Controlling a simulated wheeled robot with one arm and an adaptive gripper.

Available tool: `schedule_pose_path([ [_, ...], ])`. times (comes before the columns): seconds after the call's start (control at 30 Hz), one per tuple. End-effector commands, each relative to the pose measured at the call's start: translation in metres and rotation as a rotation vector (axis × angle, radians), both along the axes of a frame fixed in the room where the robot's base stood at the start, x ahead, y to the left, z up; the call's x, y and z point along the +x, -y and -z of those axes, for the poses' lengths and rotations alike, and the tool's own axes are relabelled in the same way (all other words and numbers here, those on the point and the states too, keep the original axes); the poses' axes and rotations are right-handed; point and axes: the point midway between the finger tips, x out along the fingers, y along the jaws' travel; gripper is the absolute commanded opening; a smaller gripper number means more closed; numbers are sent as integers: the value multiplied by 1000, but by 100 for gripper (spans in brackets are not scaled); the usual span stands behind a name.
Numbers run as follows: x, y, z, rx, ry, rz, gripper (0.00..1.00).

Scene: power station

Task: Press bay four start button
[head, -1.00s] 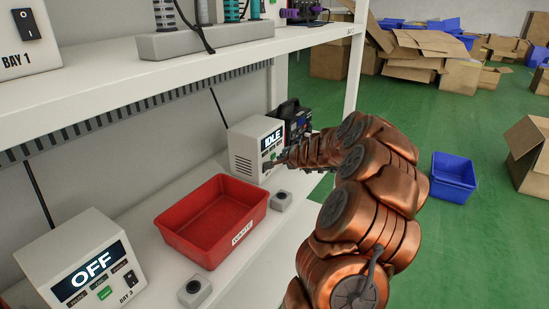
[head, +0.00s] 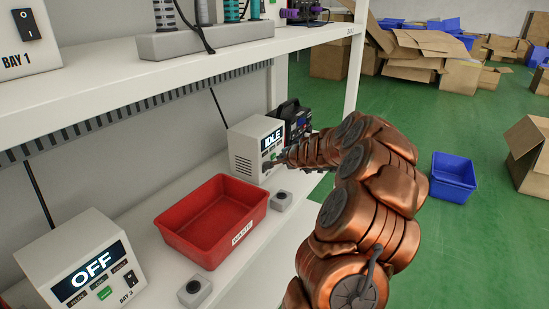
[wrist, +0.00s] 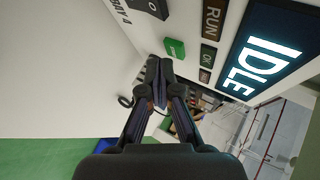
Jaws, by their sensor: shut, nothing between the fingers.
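The bay four unit (head: 243,147) is a white box on the lower shelf in the head view, its screen reading IDLE. In the wrist view its face is seen turned sideways, with the IDLE screen (wrist: 267,50) at the right and a green start button (wrist: 174,47) beside the RUN and OK labels. My gripper (wrist: 158,66) is shut and empty, its fingertips just below the green button in that picture. I cannot tell whether they touch it. In the head view my gripper (head: 274,162) is small, in front of the unit's face.
A red waste bin (head: 209,247) stands on the lower shelf, between the bay four unit and the bay three unit (head: 65,263), which reads OFF. Small grey button boxes (head: 281,200) sit along the shelf edge. A dark device (head: 294,118) stands behind the bay four unit. The upper shelf (head: 190,75) hangs above.

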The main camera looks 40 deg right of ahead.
Motion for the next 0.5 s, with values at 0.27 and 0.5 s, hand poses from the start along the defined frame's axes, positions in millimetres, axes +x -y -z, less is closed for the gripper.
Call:
schedule_pose_path([
  [0.27, 8, -2, -1, 0, 1, -1, 0],
  [0.5, 8, -2, 0, 0, 0, 0, 0],
])
